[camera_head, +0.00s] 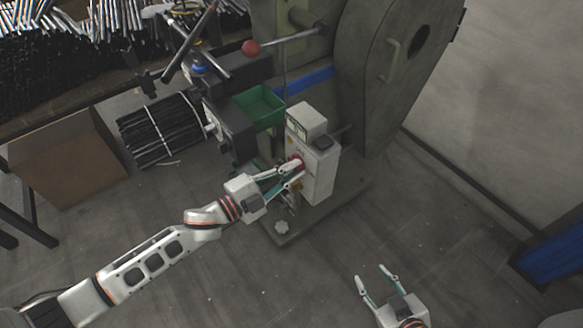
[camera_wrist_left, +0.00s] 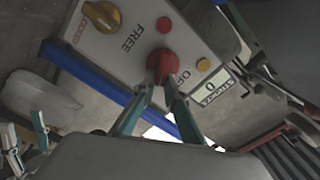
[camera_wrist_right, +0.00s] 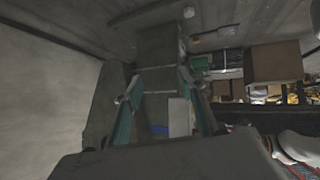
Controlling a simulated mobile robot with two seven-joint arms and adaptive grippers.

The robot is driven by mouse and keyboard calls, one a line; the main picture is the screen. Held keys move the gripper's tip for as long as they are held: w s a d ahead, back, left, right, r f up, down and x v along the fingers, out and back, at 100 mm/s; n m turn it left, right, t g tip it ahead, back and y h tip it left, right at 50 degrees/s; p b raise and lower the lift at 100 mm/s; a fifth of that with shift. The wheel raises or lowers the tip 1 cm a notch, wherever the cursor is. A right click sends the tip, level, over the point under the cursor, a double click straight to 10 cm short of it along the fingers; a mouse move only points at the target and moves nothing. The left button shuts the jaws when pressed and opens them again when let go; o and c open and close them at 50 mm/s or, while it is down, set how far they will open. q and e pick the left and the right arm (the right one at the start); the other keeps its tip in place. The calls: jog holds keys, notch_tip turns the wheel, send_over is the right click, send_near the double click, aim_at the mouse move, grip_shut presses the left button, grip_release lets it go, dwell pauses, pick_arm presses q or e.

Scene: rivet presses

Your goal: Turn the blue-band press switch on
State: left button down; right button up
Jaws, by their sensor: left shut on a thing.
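The press (camera_head: 395,50) is a large grey-green machine with a blue band (camera_head: 310,80) across its body. A white control box (camera_head: 318,175) stands at its front. In the left wrist view the box panel (camera_wrist_left: 128,45) carries a red rotary switch (camera_wrist_left: 162,60) with lettering beside it, partly hidden by my fingers. My left gripper (camera_head: 297,172) is at this panel, its fingertips (camera_wrist_left: 160,78) closed on the red switch. The switch's exact angle is hard to read. My right gripper (camera_head: 372,274) is open and empty above the floor, away from the box.
The panel also has a yellow knob (camera_wrist_left: 102,16), a small red button (camera_wrist_left: 164,24) and a counter display (camera_wrist_left: 212,86). A green bin (camera_head: 258,106) and a red-ball lever (camera_head: 251,48) are on the press. A cardboard box (camera_head: 65,160) and bundled rods (camera_head: 162,130) are left.

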pick_arm(q)
jog(key=m, duration=0.2)
jog(key=f+m, duration=0.1)
jog(key=m, duration=0.1)
jog(key=shift+s+d+b, duration=0.1)
jog(key=shift+b, duration=0.25)
jog(key=shift+m, duration=0.8)
jog(key=c, duration=2.1)
grip_release()
jog(key=v, duration=1.2)
